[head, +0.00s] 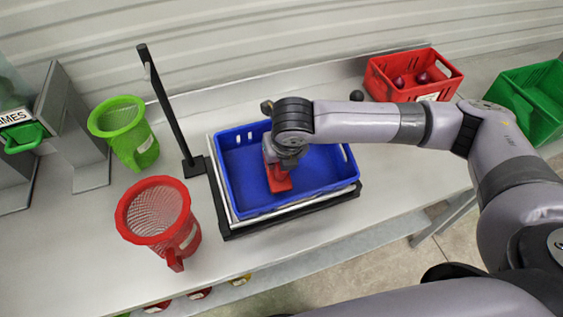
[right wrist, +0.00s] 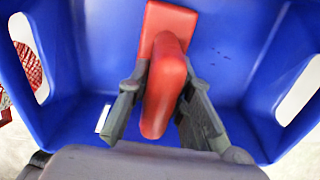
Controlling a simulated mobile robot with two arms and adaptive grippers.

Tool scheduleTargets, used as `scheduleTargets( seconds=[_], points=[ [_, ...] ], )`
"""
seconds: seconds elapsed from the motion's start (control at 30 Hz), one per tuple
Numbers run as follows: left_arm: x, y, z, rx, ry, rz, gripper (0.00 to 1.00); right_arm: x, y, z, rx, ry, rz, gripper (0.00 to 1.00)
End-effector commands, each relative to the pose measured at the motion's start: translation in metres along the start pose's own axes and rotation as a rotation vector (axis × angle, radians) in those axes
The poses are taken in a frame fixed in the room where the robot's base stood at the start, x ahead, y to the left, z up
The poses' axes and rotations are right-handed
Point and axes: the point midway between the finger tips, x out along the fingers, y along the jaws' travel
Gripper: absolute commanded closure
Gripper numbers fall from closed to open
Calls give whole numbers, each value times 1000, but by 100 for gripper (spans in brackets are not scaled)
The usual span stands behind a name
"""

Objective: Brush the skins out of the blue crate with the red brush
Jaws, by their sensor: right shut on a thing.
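The blue crate (head: 235,190) stands on a black-edged platform on the bench. My right gripper (head: 279,160) reaches down into it and is shut on the red brush (head: 280,182). In the right wrist view, the gripper fingers (right wrist: 163,90) clasp the brush's upright handle from both sides. The brush's flat red base (right wrist: 172,18) is low in the crate (right wrist: 95,50); I cannot tell whether it touches the floor. A few tiny dark flecks (right wrist: 284,81) show on the blue surface, perhaps skins. Most of the crate floor looks bare. My left gripper is not in view.
A black post (head: 165,105) rises left of the crate. A red mesh basket (head: 158,212) and a green one (head: 125,130) stand further left. A red crate with onion-like items (head: 410,92) and a green crate (head: 530,95) are at the right.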

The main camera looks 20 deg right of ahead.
Motion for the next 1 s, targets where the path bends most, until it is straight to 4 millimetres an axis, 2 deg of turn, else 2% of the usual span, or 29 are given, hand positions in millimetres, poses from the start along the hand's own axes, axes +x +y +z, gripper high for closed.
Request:
scheduleTargets(
  seconds=[0.4, 0.77, 1.0],
  points=[
    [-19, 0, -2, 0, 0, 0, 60, -2, -32, 4, 3, 1, -6, 100],
    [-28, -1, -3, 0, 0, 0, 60, -2, -47, 5, 2, 1, -5, 100],
    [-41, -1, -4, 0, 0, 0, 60, -3, -68, 7, 3, 2, -5, 100]
  ],
)
